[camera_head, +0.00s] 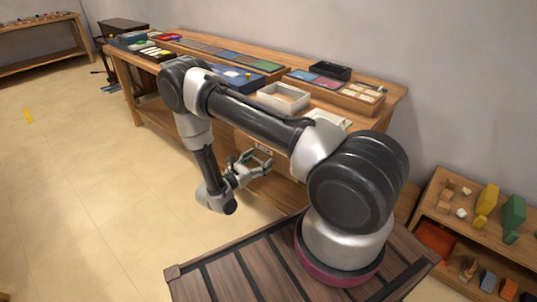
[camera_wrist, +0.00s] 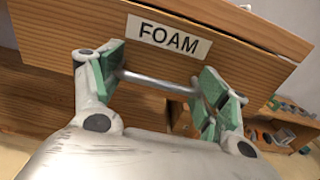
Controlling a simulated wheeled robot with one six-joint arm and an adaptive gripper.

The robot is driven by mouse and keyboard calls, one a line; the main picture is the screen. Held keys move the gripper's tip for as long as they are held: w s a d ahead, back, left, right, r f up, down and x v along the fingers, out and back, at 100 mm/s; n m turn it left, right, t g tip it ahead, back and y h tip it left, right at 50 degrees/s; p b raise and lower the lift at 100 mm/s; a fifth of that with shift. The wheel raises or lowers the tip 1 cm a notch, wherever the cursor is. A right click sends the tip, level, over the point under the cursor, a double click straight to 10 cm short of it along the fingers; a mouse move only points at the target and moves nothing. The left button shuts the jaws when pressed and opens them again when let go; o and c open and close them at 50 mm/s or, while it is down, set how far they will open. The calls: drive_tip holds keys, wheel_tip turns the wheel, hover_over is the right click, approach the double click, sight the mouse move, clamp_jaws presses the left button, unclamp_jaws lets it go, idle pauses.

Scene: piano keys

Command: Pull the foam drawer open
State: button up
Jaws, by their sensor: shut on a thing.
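The foam drawer (camera_wrist: 60,28) has a light wooden front with a white label reading FOAM (camera_wrist: 169,37). Its thin metal bar handle (camera_wrist: 155,81) sits just below the label in the wrist view. My gripper (camera_head: 252,162) is at the front of the wooden table, low beside the drawer. In the wrist view my gripper (camera_wrist: 158,82) has its green-padded fingers at the two ends of the bar, shut on the handle. How far the drawer stands out from the table is hard to tell; my arm hides part of it in the head view.
The wooden table (camera_head: 140,92) bears several trays and boxes, including a white open box (camera_head: 284,97). A low shelf (camera_head: 435,205) with coloured blocks stands at the right. The floor (camera_head: 90,160) to the left of the gripper is clear.

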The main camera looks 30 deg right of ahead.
drive_tip(key=v, duration=1.7)
drive_tip(key=shift+s+a+r, duration=0.1)
drive_tip(key=shift+r, duration=0.05)
drive_tip(key=shift+c, duration=0.4)
drive_tip(key=shift+s+a, duration=0.1)
drive_tip(key=shift+a, duration=0.2)
drive_tip(key=shift+c, duration=0.2)
drive_tip(key=shift+s+a, duration=0.15)
drive_tip(key=shift+a, duration=0.3)
clamp_jaws()
drive_tip(key=o, duration=1.2)
unclamp_jaws()
drive_tip(key=shift+o, duration=1.1)
drive_tip(key=shift+o, duration=0.7)
drive_tip(key=v, duration=1.2)
